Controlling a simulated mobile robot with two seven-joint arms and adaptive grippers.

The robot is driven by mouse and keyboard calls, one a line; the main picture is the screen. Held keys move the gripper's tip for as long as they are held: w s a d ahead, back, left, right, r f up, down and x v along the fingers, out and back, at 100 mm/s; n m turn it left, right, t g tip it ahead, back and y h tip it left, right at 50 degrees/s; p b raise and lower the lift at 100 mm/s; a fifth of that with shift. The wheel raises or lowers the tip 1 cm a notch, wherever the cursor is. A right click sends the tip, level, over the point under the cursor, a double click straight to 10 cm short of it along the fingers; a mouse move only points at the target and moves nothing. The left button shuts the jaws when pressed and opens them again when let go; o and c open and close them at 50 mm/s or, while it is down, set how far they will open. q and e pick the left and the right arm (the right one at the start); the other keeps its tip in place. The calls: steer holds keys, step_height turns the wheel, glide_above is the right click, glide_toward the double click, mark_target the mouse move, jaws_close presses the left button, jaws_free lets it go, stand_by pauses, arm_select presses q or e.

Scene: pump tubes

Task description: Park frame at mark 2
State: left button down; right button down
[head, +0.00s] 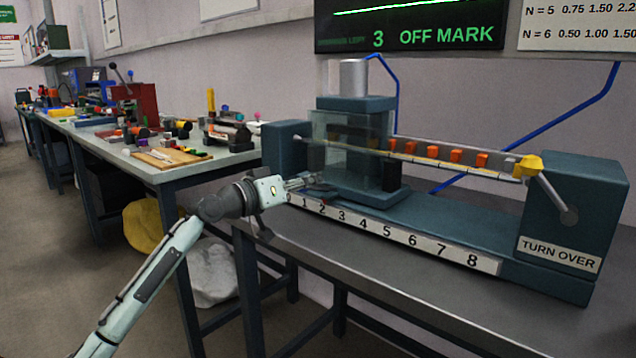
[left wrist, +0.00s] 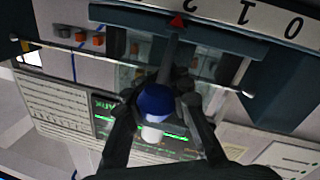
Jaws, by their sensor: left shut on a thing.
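The frame (head: 356,105), a blue-grey carriage with a clear window and a silver cylinder on top, stands over the left part of the bench rail. The number strip (head: 395,233) runs from 0 to 8 along the rail's front. In the left wrist view, which is upside down, a red pointer (left wrist: 177,20) sits just beside the numeral 2 (left wrist: 196,21). My left gripper (head: 312,182) is at the frame's lower front, shut on a blue knob (left wrist: 155,103). The fingers partly hide the knob. My right gripper is not in view.
The wall display (head: 410,28) reads "3" and "OFF MARK". A thin rod with several orange blocks (head: 456,156) passes through the frame to the "TURN OVER" end block (head: 575,215). The grey table (head: 400,290) is clear in front. A cluttered workbench (head: 110,130) stands at left.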

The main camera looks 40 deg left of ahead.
arm_select(q)
steer(key=shift+a+f, duration=0.4)
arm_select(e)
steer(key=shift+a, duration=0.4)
arm_select(q)
steer(key=c, duration=1.3)
jaws_free()
steer(key=shift+r, duration=0.15)
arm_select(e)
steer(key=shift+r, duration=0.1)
arm_select(q)
steer(key=shift+a, duration=0.1)
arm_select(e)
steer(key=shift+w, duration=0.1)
arm_select(q)
steer(key=v, duration=1.2)
